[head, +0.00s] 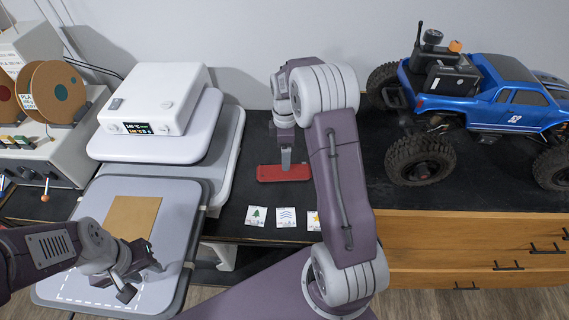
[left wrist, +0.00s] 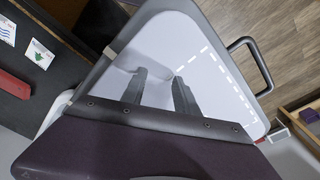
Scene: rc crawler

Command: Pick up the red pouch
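The red pouch (head: 270,173) lies flat on the black worktop in the middle of the head view. A red piece at the left edge of the left wrist view (left wrist: 14,84) appears to be the same pouch. My right gripper (head: 286,160) points down onto the pouch, its fingers seen edge-on and hiding part of it. I cannot tell whether it grips the pouch. My left gripper (head: 142,280) is over the grey tray at lower left. In the left wrist view its fingers (left wrist: 160,76) are apart with nothing between them.
Three cards (head: 286,217) lie in front of the pouch. A blue crawler truck (head: 510,105) stands at right. A white device (head: 153,98) sits on stacked trays at left. The grey tray (head: 188,192) holds a tan square (head: 133,216). Wooden drawers (head: 440,250) are below the worktop.

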